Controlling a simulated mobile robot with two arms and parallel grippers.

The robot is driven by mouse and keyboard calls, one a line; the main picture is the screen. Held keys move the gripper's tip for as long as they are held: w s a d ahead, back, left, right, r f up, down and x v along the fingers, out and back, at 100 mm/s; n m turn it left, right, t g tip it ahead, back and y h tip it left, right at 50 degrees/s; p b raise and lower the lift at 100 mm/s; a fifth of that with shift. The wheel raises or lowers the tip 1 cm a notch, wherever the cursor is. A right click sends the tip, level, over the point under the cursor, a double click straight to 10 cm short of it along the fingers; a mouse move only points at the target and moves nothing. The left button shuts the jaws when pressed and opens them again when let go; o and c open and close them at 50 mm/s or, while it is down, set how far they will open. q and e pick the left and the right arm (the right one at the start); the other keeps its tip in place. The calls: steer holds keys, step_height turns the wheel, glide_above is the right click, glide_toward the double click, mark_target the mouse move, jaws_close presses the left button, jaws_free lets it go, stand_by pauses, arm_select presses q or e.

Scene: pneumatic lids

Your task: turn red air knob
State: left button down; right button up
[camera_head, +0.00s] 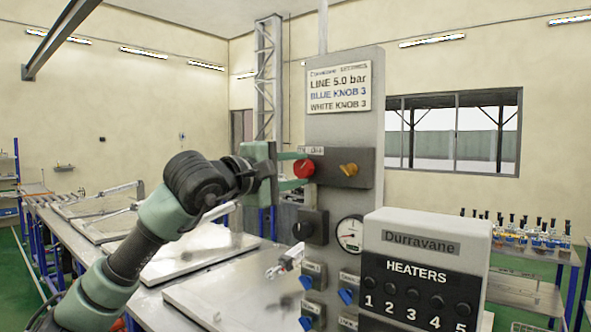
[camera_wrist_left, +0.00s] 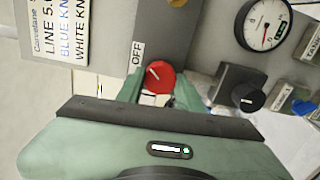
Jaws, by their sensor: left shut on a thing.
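The red air knob (camera_head: 303,169) is a round red knob on a dark grey box on the upright panel, left of an orange knob (camera_head: 348,169). My left gripper (camera_head: 297,170) reaches it from the left, its green fingers above and below it, shut on the knob. In the left wrist view the red knob (camera_wrist_left: 158,77) sits between the two green fingers (camera_wrist_left: 157,92), with a pale mark on its face and an OFF label (camera_wrist_left: 137,52) beside it. The fingers partly hide its lower side. My right gripper is not in view.
The panel (camera_head: 340,120) carries a sign (camera_head: 338,88), a black knob (camera_head: 309,226), a gauge (camera_head: 349,233) and blue knobs (camera_head: 306,282) below. A Durravane heater box (camera_head: 424,238) stands at the front right. Metal benches (camera_head: 190,250) lie behind my left arm.

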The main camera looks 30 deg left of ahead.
arm_select(q)
steer(key=shift+m, duration=0.5)
steer(key=c, duration=1.2)
jaws_free()
steer(key=shift+o, duration=1.4)
steer(key=shift+w, duration=0.1)
steer(key=s+b, duration=0.3)
steer(key=s, duration=0.4)
steer(key=shift+s+a+b, duration=0.3)
steer(key=shift+s+b, duration=0.1)
steer(key=shift+f, duration=0.1)
